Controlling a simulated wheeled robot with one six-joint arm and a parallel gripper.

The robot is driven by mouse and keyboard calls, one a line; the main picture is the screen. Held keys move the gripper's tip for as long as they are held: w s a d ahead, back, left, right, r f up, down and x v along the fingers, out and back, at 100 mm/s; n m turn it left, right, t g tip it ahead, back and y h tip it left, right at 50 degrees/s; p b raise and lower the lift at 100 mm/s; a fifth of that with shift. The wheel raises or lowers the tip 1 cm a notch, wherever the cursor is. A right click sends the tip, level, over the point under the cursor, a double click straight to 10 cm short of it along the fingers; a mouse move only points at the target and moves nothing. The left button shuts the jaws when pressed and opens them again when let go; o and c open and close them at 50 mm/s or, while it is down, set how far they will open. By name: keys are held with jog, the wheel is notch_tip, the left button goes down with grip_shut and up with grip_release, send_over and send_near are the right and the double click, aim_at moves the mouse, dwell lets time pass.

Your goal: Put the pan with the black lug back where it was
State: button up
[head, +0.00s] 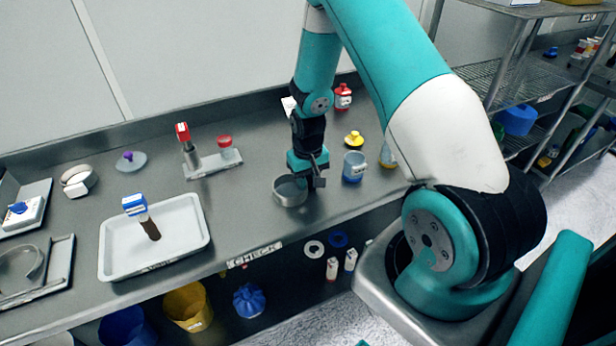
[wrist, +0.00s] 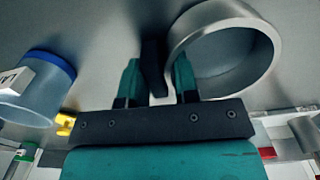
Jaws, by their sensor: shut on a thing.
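The pan (head: 289,196) is a round grey metal dish near the front edge of the counter, above and right of the CHECK label (head: 255,254). Its rim and inside wall show large in the wrist view (wrist: 264,62). My gripper (head: 315,178) is at the pan's right side, pointing down. In the wrist view my gripper's two green fingers (wrist: 156,82) are shut on the black lug (wrist: 152,66) at the pan's side. The pan looks empty. I cannot tell whether its underside touches the counter.
A blue-rimmed cup (head: 354,168) stands close to the right of my gripper. A yellow-topped item (head: 354,138) and a red-topped bottle (head: 343,97) are behind. A white tray (head: 190,250) holding a blue-and-white-topped tool lies left. Counter between tray and pan is clear.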

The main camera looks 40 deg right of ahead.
jog(key=shift+f, duration=0.15)
jog(key=o, duration=1)
jog(key=shift+c, duration=0.2)
notch_tip(320, 180, up, 12)
jog(key=b, duration=0.3)
jog(key=s+a+r+n+y, duration=0.1)
jog(key=s+a+r+n, duration=0.15)
jog(key=a+r, duration=0.4)
jog(key=s+a+r+n+y, duration=0.1)
jog(key=s+a+r+n, duration=0.15)
jog(key=a, duration=0.65)
jog(key=s+a+r+n+y, duration=0.1)
jog(key=s+a+r+n, duration=0.1)
jog(key=s+a, duration=0.3)
jog(key=s+a+r+n+y, duration=0.1)
jog(key=s+a+r+n, duration=0.2)
jog(key=s, duration=0.8)
jog(key=a+r, duration=0.2)
jog(key=a, duration=0.1)
